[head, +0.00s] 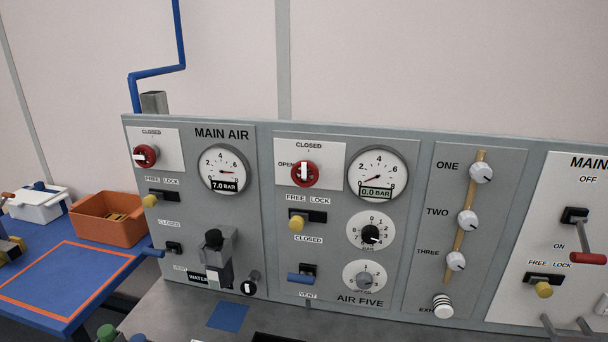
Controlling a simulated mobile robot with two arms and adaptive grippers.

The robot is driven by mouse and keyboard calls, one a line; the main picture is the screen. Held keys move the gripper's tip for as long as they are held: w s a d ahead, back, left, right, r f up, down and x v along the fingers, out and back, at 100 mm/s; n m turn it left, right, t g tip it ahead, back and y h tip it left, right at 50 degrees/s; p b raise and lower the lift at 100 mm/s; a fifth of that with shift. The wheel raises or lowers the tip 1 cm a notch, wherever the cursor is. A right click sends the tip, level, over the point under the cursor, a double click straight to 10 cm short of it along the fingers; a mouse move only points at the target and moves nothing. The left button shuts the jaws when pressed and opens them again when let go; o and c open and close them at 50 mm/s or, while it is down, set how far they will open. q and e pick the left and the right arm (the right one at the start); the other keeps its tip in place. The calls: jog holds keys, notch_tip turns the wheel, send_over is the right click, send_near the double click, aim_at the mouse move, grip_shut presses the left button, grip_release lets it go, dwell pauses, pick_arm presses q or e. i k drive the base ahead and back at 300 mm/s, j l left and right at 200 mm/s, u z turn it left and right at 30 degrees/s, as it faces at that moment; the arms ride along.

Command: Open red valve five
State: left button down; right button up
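The red valve of the AIR FIVE panel (315,180) is a round red knob with a white bar handle on a white plate. The handle stands upright, in line with the CLOSED label above it; the OPEN label is to its left. The gauge (377,171) to its right reads 0.0 BAR. Below the valve are a FREE/LOCK slot with a yellow knob (296,223) at its left, FREE end and a blue lever (300,278). Neither of my grippers is in view.
The MAIN AIR panel at left has a red valve (154,154) with its handle horizontal and a gauge (222,168) reading 7.0 BAR. White knobs ONE, TWO and THREE (468,219) are at right. An orange bin (104,232) sits on the blue table. Grey posts stand at the lower right.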

aim_at(305, 172)
jog(key=i+j, duration=0.1)
jog(key=j, duration=0.35)
jog(key=i+j, duration=0.1)
jog(key=j, duration=0.35)
jog(key=i+j, duration=0.1)
jog(key=j, duration=0.35)
jog(key=i+j+z, duration=0.1)
jog(key=j, duration=0.35)
